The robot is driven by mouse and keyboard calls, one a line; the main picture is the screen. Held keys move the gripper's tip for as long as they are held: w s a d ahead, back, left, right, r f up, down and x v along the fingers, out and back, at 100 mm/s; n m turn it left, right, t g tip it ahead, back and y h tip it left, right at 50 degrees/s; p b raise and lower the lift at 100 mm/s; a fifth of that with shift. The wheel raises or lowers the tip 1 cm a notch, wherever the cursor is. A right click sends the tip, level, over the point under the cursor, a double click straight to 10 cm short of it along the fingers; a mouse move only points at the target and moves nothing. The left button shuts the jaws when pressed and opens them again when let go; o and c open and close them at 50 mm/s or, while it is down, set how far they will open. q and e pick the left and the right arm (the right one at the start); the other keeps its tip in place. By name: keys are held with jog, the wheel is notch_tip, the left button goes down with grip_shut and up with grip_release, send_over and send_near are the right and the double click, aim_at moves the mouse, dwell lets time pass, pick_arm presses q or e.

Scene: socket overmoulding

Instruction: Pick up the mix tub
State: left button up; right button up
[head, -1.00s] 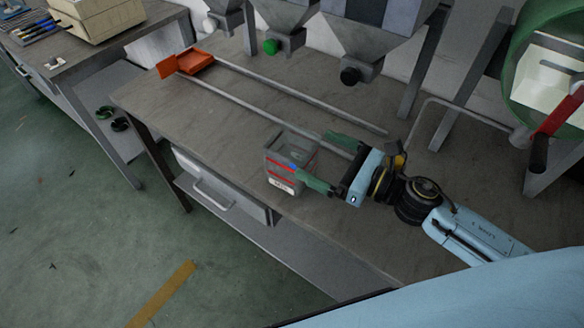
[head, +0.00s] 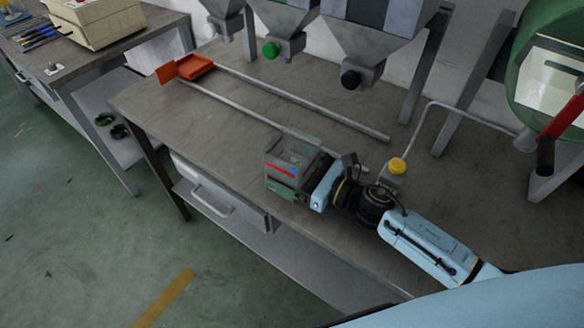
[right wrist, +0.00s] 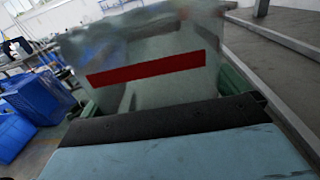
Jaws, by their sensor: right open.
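The mix tub (head: 283,157) is a clear, square-sided tub with a red stripe, standing upright on the bench near its front edge. In the right wrist view the tub (right wrist: 150,65) fills the space ahead of the palm, with its red band facing the camera. My right gripper (head: 292,168) is open, with its green fingers on either side of the tub and its blue palm close to the tub's right side. Whether the fingers touch the walls cannot be told. My left gripper is not in view.
Two rails (head: 300,100) run along the bench (head: 220,105), with an orange scoop-like piece (head: 187,69) at the far left end. Hoppers (head: 365,40) stand behind. A yellow button (head: 397,165) sits just behind my right wrist.

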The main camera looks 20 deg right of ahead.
jog(key=shift+w+a, duration=0.1)
jog(key=c, duration=0.9)
